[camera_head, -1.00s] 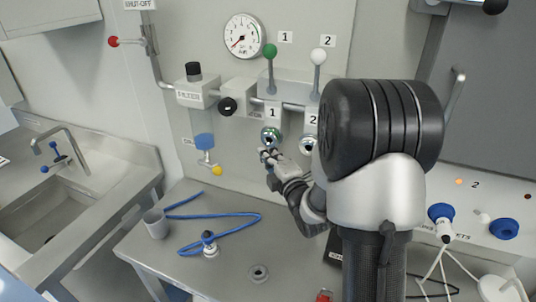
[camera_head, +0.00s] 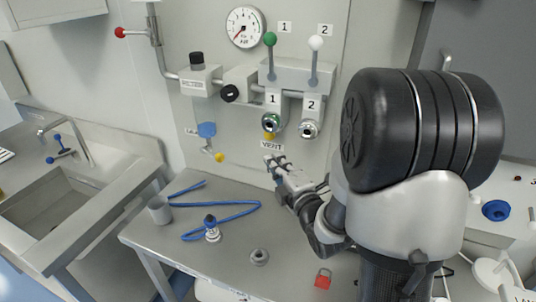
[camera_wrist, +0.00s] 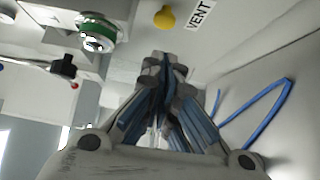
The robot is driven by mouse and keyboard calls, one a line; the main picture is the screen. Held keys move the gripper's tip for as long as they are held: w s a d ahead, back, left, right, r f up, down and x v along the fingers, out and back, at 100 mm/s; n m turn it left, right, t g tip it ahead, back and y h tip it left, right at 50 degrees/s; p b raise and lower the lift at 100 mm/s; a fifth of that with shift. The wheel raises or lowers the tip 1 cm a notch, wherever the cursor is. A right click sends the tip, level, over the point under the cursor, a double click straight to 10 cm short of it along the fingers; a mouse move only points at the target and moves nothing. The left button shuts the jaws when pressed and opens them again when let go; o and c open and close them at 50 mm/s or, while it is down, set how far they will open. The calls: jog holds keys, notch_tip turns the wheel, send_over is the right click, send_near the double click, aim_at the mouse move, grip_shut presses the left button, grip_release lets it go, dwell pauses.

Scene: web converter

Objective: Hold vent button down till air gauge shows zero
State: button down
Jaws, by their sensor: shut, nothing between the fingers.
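The yellow vent button (camera_head: 269,135) sits on the wall panel below outlet 1, just above the VENT label (camera_head: 271,146). It also shows in the wrist view (camera_wrist: 164,17), beside its label (camera_wrist: 200,15). The round air gauge (camera_head: 245,27) is at the top of the panel; its red needle points to the lower left, and its digits are too small to read surely. My gripper (camera_head: 268,160) is shut and empty, below the button and label. In the wrist view its fingertips (camera_wrist: 165,58) are together, with a visible gap between them and the button.
Outlet 1 (camera_head: 273,123) and outlet 2 (camera_head: 309,129) jut out above, with a green-knobbed lever (camera_head: 270,40) and a white-knobbed lever (camera_head: 316,44). A filter (camera_head: 198,82) hangs left. The bench below holds a blue hose (camera_head: 222,233), a grey cup (camera_head: 159,209) and a red padlock (camera_head: 323,280).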

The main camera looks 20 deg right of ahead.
jog(key=shift+s+a+r, duration=0.1)
jog(key=shift+s, duration=1.15)
jog(key=shift+s+a, duration=0.1)
jog(key=s+a+m+g, duration=0.4)
jog(key=s+m, duration=0.2)
jog(key=s, duration=0.3)
jog(key=s+a+m+g, duration=0.4)
jog(key=s+m+g, duration=0.1)
jog(key=s, duration=0.4)
jog(key=s+a+m+g, duration=0.4)
jog(key=s+m, duration=0.3)
jog(key=s, duration=0.2)
jog(key=shift+s+a, duration=0.15)
jog(key=shift+a, duration=0.1)
jog(key=shift+d, duration=0.15)
